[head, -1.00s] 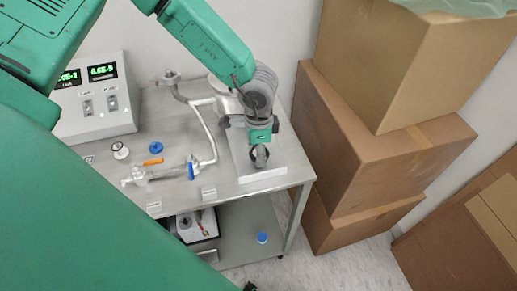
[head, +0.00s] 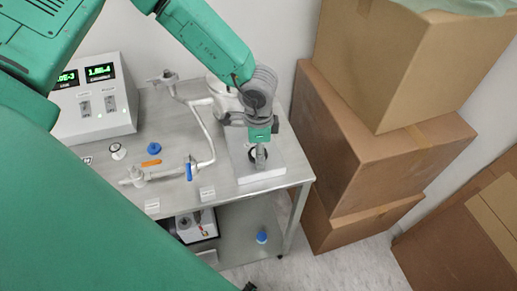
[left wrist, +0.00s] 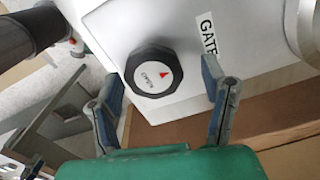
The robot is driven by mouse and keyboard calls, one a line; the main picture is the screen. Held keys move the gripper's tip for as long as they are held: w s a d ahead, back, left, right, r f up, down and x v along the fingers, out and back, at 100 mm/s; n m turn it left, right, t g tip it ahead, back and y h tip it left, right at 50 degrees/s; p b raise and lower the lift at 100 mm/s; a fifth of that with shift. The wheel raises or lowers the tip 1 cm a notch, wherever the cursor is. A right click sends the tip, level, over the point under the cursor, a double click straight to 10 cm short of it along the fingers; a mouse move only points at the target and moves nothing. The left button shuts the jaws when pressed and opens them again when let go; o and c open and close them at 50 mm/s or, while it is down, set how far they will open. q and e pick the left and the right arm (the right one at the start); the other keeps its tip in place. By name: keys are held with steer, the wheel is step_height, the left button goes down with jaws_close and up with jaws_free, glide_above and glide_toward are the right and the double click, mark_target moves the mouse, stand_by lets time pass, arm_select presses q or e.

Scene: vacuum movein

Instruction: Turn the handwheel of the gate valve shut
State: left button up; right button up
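The handwheel (left wrist: 154,72) is a black faceted knob with a white face, a red arrow and small print. It sits on a white gate valve block (left wrist: 190,30) labelled GATE. The block stands on the table in the head view (head: 272,168). My left gripper (left wrist: 160,100) is open, its two blue-grey fingers spread apart in front of the handwheel. The knob shows beyond the fingertips, nearer the left finger; I cannot tell whether they touch it. In the head view my left gripper (head: 260,155) is above the block and partly hides the dark handwheel. My right gripper does not show.
A metal table (head: 225,182) bears a controller with green displays (head: 95,105), a glass-and-pipe line (head: 205,135), an orange piece (head: 151,163) and a blue cap (head: 154,148). Stacked cardboard boxes (head: 375,155) stand close on the right. A blue item (head: 262,237) is on the lower shelf.

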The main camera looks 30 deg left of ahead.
arm_select(q)
steer(key=shift+s+r, duration=0.1)
steer(key=shift+r, duration=0.3)
step_height(320, 180, up, 11)
steer(key=shift+a, duration=0.1)
stand_by(0.3)
